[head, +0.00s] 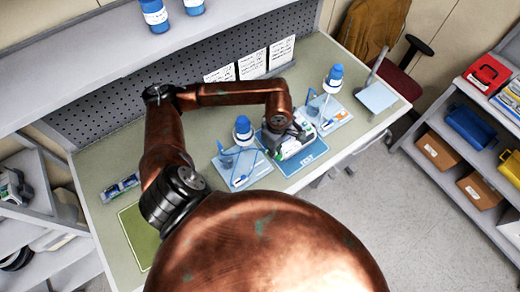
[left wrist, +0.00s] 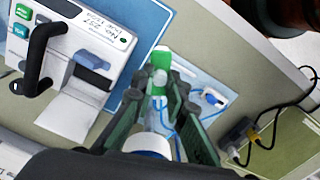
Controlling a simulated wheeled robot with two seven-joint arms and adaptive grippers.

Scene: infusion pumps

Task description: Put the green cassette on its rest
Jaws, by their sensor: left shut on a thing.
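My left gripper (left wrist: 167,88) is shut on the green cassette (left wrist: 160,58), a small green and white piece that shows between the fingertips in the left wrist view. Blue tubing (left wrist: 166,121) runs beside the fingers. The infusion pump (left wrist: 75,50), white with a black handle, stands close to the left of the gripper there. In the head view the left gripper (head: 279,122) is over the pump (head: 294,141) on the blue TEST mat (head: 308,158), and the cassette cannot be made out. I cannot tell which part is the rest. My right gripper is not in view.
Light-blue trays with blue-capped bottles (head: 242,131) (head: 333,78) flank the mat. A green mat (head: 138,237) and a small device (head: 120,187) lie at the bench's left. Black cables (left wrist: 262,132) with connectors show in the left wrist view. Shelves stand at right.

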